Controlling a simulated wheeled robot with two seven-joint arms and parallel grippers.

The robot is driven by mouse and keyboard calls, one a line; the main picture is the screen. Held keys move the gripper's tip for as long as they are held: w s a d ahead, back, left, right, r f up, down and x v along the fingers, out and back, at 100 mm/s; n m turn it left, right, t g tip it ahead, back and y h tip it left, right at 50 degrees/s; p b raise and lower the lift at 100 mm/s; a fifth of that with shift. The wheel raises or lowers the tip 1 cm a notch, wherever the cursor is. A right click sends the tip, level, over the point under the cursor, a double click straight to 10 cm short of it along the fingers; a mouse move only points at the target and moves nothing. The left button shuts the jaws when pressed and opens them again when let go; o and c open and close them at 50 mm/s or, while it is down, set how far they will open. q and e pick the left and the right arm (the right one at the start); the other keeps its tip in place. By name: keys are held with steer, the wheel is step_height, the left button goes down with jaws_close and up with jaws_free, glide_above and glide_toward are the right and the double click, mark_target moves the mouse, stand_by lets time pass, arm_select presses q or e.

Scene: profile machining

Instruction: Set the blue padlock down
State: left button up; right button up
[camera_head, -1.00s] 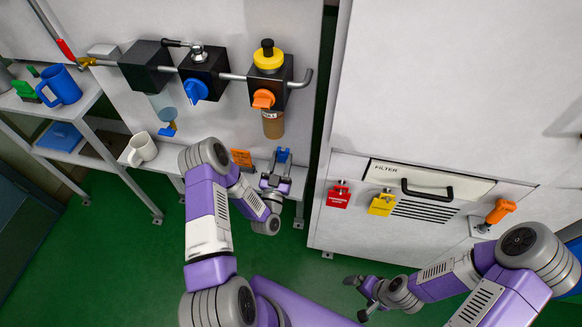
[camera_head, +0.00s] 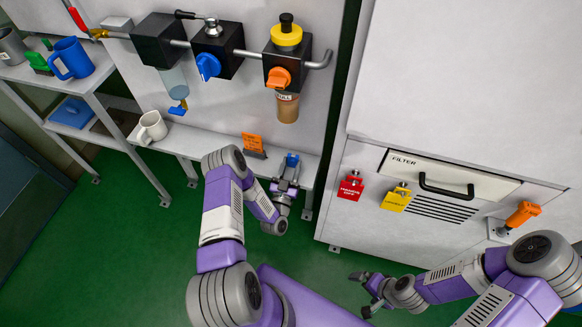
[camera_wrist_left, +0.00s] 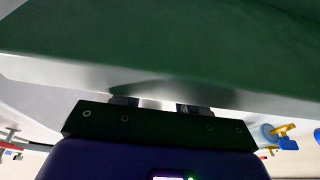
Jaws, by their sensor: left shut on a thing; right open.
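The blue padlock (camera_head: 292,159) is at the tips of my left gripper (camera_head: 289,170), which is shut on it. In the head view it appears over the right end of the low white shelf (camera_head: 312,165); whether it touches the shelf I cannot tell. In the left wrist view my left gripper's fingers (camera_wrist_left: 158,104) show only as short dark stubs, and the padlock is not discernible. My right gripper (camera_head: 360,293) is open and empty, low in front of the white cabinet.
An orange sign (camera_head: 253,146) stands on the shelf left of the padlock, and a white mug (camera_head: 152,127) further left. Above hang valves and a brown-filled bowl (camera_head: 287,107). Red (camera_head: 351,186) and yellow (camera_head: 396,198) padlocks hang on the cabinet at right.

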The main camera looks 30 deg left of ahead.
arm_select(q)
steer(key=shift+f, duration=0.1)
steer(key=o, duration=1.2)
steer(key=shift+c, duration=0.2)
steer(key=shift+r, duration=0.2)
steer(key=p+v, duration=0.2)
steer(key=v, duration=1)
steer(key=shift+s+d+f, duration=0.1)
